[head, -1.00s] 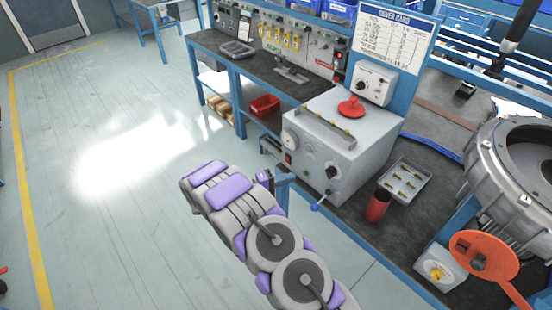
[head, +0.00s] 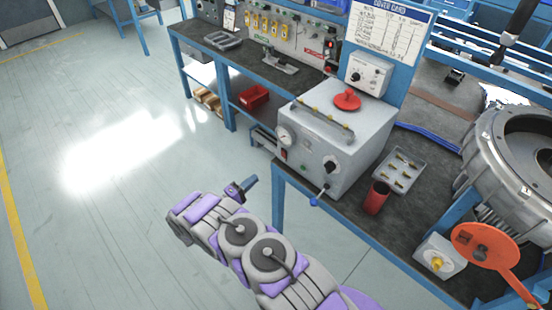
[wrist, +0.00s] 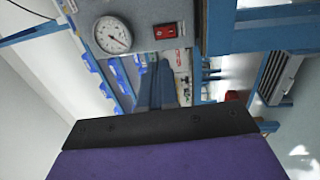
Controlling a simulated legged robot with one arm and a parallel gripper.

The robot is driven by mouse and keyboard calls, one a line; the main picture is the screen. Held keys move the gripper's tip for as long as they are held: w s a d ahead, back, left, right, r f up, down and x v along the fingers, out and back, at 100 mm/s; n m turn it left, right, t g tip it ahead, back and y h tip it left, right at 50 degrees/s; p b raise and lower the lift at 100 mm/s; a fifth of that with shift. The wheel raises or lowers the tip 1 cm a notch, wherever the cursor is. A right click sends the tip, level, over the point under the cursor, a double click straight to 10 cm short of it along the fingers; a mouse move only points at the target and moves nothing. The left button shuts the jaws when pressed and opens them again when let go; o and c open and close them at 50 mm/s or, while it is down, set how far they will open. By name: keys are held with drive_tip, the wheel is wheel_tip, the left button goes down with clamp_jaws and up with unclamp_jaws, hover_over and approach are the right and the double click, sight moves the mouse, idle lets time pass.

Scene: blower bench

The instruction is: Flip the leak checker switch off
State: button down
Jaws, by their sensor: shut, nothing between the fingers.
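The leak checker looks to be the grey box (head: 318,160) on the bench, with a round gauge (head: 286,136), a red rocker switch (head: 284,154) and a black knob (head: 331,164) on its front. In the wrist view the gauge (wrist: 113,34) and the red switch (wrist: 166,31) show at the top; the rocker's tilt is too small to tell. My gripper (head: 251,181) is in front of the box, apart from it, below and left of the switch. In the wrist view my gripper (wrist: 160,75) is shut and empty, its tips below the switch in the picture.
A blue lever (head: 314,200) sticks out low on the box front. A red cup (head: 376,197), a parts tray (head: 398,171) and a large metal housing (head: 495,160) stand to the right. A blue bench leg (head: 278,209) is near my gripper. The floor at left is clear.

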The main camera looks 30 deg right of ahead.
sight(283, 154)
drive_tip(key=b+x, duration=0.3)
drive_tip(key=x, duration=1.1)
drive_tip(key=shift+d, duration=0.15)
